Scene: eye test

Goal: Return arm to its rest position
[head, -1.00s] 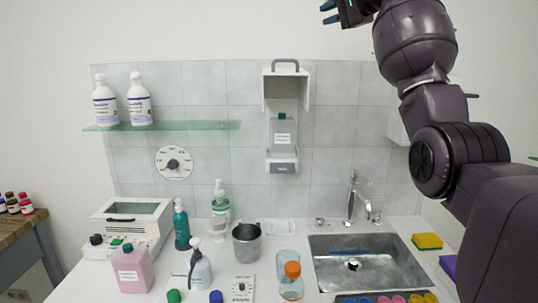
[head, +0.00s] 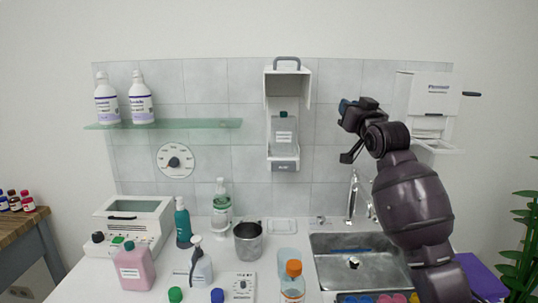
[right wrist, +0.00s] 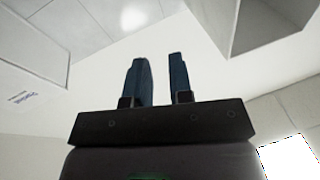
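My right arm (head: 412,200) rises from the lower right of the head view, in front of the sink's right side. Its gripper (head: 346,105) is raised in front of the tiled wall, between the bottle holder and the white dispenser. In the right wrist view the two blue fingers (right wrist: 160,80) stand apart with nothing between them. My left arm and gripper are not in view.
A white dispenser (head: 430,95) hangs right of the gripper, and a wall holder (head: 284,162) with a bottle hangs left. Below are a faucet (head: 352,195) and sink (head: 335,240). Bottles, a metal beaker (head: 248,242) and devices crowd the counter's left and middle.

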